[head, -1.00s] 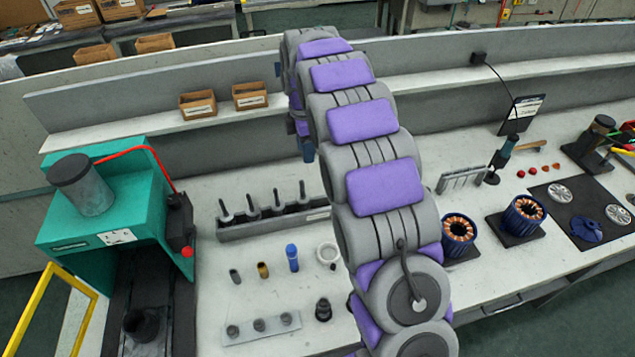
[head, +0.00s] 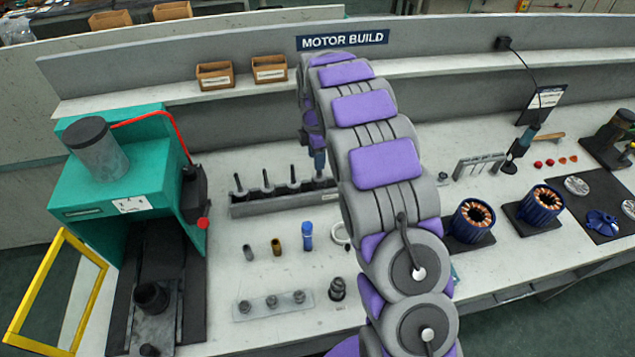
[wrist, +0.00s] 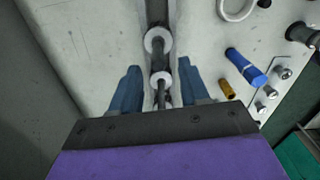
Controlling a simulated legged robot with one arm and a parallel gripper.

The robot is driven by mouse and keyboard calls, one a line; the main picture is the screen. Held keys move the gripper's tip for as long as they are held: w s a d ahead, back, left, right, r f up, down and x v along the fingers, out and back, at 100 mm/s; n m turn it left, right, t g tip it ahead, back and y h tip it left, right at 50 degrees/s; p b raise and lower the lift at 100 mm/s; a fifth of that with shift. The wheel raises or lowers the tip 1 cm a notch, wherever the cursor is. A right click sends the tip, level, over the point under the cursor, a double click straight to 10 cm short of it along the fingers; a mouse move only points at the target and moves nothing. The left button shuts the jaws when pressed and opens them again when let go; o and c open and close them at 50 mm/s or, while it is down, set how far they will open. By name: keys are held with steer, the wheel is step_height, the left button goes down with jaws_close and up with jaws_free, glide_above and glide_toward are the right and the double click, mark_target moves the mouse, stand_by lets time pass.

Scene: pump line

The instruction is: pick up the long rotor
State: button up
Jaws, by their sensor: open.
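A grey rack (head: 245,209) on the bench holds a row of dark rotors with upright shafts, including a left one (head: 238,184), a second (head: 265,179) and a third (head: 292,175). I cannot tell by length which is the long rotor. My gripper (head: 318,163) points down at the rack's right end, where my arm hides part of the view. In the wrist view my gripper (wrist: 160,78) is open, its two blue fingers on either side of the rack. A rotor (wrist: 161,80) shows between them, with another rotor (wrist: 158,41) beyond. Contact with the fingers is not visible.
A teal press (head: 125,180) with a yellow guard frame (head: 50,295) stands left. A blue cylinder (head: 307,236), a brass sleeve (head: 276,247) and a plate with knobs (head: 272,304) lie in front of the rack. Stators (head: 473,220) stand right. A shelf runs behind.

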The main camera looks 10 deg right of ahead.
mark_target(320, 174)
steer(key=shift+a+f, duration=0.15)
steer(key=shift+f, duration=0.15)
steer(key=f, duration=0.1)
steer(key=d+f+b, duration=0.1)
steer(key=f, duration=0.1)
steer(key=d+f, duration=0.1)
steer(key=shift+w+f+b, duration=0.1)
steer(key=shift+f+b, duration=0.1)
steer(key=shift+b, duration=0.2)
steer(key=shift+a, duration=0.75)
steer(key=c, duration=0.3)
steer(key=shift+c, duration=0.8)
steer(key=shift+d, duration=0.1)
steer(key=shift+c, duration=0.8)
steer(key=shift+d, duration=0.5)
jaws_close()
steer(key=shift+a, duration=0.1)
